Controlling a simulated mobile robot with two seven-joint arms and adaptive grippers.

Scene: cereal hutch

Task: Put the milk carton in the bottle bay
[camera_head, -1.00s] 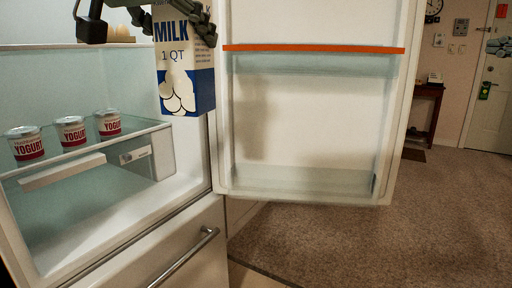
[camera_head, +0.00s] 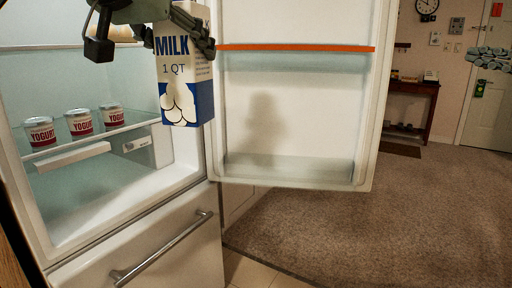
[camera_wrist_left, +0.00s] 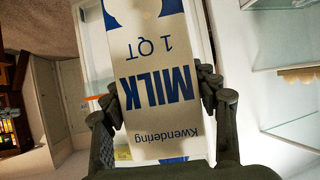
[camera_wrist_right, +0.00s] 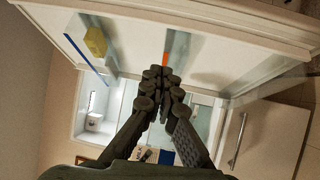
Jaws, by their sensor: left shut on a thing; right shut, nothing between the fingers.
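The milk carton (camera_head: 186,70), white and blue, hangs upright in the head view in front of the hinge side of the open fridge door. My left gripper (camera_head: 178,32) is shut on its upper part, with fingers on both sides; the left wrist view shows the carton (camera_wrist_left: 150,75) between them. The door's inside has an orange-edged upper bay (camera_head: 295,48) and a clear lower bay (camera_head: 290,168) that looks empty. No label shows which is the bottle bay. My right gripper (camera_wrist_right: 165,85) is shut and empty; it also shows at the head view's right edge (camera_head: 490,57).
Several yogurt cups, one of them in the middle (camera_head: 79,122), stand on the glass fridge shelf (camera_head: 140,122). A drawer with a bar handle (camera_head: 160,250) is below. The right wrist view shows a yellow block (camera_wrist_right: 96,41) by a blue-edged door shelf (camera_wrist_right: 75,50). Carpet right of the door is clear.

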